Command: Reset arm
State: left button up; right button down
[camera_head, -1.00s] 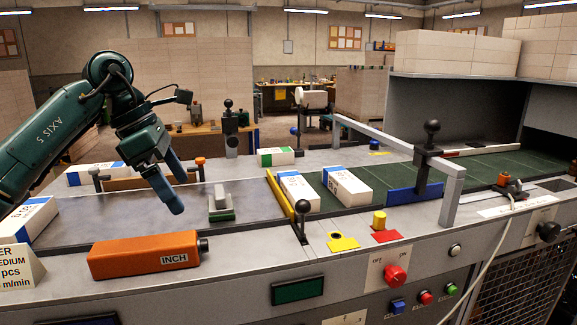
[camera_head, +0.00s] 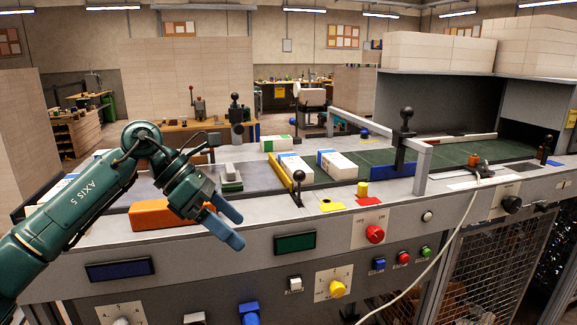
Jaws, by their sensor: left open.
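My left gripper (camera_head: 232,225) is open and empty. Its two blue fingers hang in front of the machine's front edge, near the dark green display. My left arm comes in from the left and covers part of the orange box (camera_head: 150,215) behind it. Two white reams with blue bands lie on the belt: one ream (camera_head: 293,168) beside the yellow bar, the other ream (camera_head: 338,166) to its right. A ream with a green band (camera_head: 277,143) lies farther back. My right gripper is not in view.
A black-knobbed lever (camera_head: 298,188) stands at the front edge. A grey frame (camera_head: 423,165) spans the green belt (camera_head: 455,152). A red knob (camera_head: 375,234) and several buttons sit on the front panel. A white cable hangs at right. Open floor shows at the far left.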

pick_arm(q)
jog(key=s+d+f+n+t+h, duration=0.55)
jog(key=d+n+h, duration=0.45)
jog(key=n+h, duration=0.25)
jog(key=s+a+f+n+t+y, duration=0.2)
jog(key=a+f+n+t+y, duration=0.55)
jog(key=n, duration=0.65)
jog(key=s+a+f+n+t+y, duration=0.2)
jog(key=f+n+t+y, duration=0.35)
jog(key=f+n, duration=0.65)
jog(key=s+a+f+n+g+y, duration=0.2)
jog(key=s+f+n+g, duration=0.1)
jog(key=s+f, duration=0.3)
jog(key=s+a+f+n+g+y, duration=0.3)
jog(key=s+f+n+g, duration=0.1)
jog(key=s+f+n, duration=0.2)
jog(key=shift+s+a+f, duration=0.15)
jog(key=shift+s+f, duration=0.5)
jog(key=shift+s, duration=0.55)
jog(key=shift+n, duration=0.25)
